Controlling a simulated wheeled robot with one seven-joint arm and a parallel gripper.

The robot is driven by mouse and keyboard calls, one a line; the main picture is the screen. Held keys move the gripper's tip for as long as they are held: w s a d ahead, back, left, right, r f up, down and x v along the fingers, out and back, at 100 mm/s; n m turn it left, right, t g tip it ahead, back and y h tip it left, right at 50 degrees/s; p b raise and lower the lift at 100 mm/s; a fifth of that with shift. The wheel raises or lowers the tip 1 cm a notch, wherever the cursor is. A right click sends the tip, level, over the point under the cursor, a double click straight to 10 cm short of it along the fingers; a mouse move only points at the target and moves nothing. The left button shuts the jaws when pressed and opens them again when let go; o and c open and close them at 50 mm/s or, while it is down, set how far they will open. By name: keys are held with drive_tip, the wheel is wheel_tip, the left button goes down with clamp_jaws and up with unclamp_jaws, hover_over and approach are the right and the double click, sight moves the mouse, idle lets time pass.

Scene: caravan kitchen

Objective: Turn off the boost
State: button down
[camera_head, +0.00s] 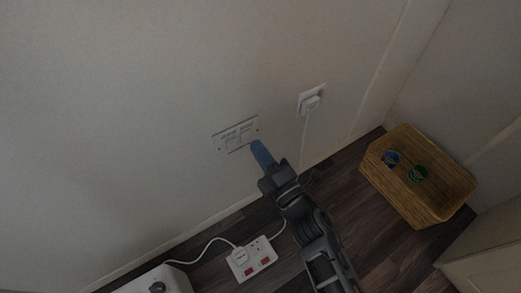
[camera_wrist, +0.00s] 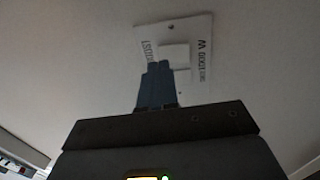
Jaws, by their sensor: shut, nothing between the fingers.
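A white switch panel (camera_head: 222,146) with two rocker switches and small printed labels is on the wall. The panel (camera_wrist: 197,32) also shows in the wrist view, where one white rocker (camera_wrist: 176,53) is visible just beyond the fingertips. My gripper (camera_head: 255,145) has blue fingers, shut and empty, at the panel's lower right side. In the wrist view the fingers (camera_wrist: 160,66) overlap the panel and hide part of it. I cannot tell whether they touch it.
A wall socket with a plug (camera_head: 311,102) is right of the panel, its cord hanging down. A wooden box (camera_head: 440,204) with a blue and a green item stands on the floor at right. A white power strip (camera_head: 251,259) lies below. The wall left of the panel is clear.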

drive_tip(key=r+p+v, duration=0.2)
drive_tip(key=p+v, duration=0.1)
drive_tip(key=v, duration=0.7)
drive_tip(key=shift+s+d+r+p, duration=0.2)
drive_tip(key=shift+s+d+p, duration=0.05)
drive_tip(key=shift+s+p, duration=0.15)
drive_tip(key=s+d+r+m+t+h, duration=0.1)
drive_tip(key=s+d+r+m+h, duration=0.3)
drive_tip(key=s+m, duration=0.4)
drive_tip(key=s+d+r+m+h, duration=0.1)
drive_tip(key=s+d+m+h, duration=0.2)
drive_tip(key=s+d+m, duration=0.5)
drive_tip(key=s+d+r+m+g+h, duration=0.2)
drive_tip(key=s+d+r+m+h, duration=0.3)
drive_tip(key=s+r+m, duration=0.7)
wheel_tip(320, 180, up, 25)
drive_tip(key=s+n+y+p, duration=0.1)
drive_tip(key=n+p, duration=0.2)
drive_tip(key=p, duration=2.3)
drive_tip(key=shift+s+d+r, duration=0.15)
drive_tip(key=shift+s+d, duration=0.05)
drive_tip(key=shift+s, duration=0.05)
drive_tip(key=shift+a, duration=0.1)
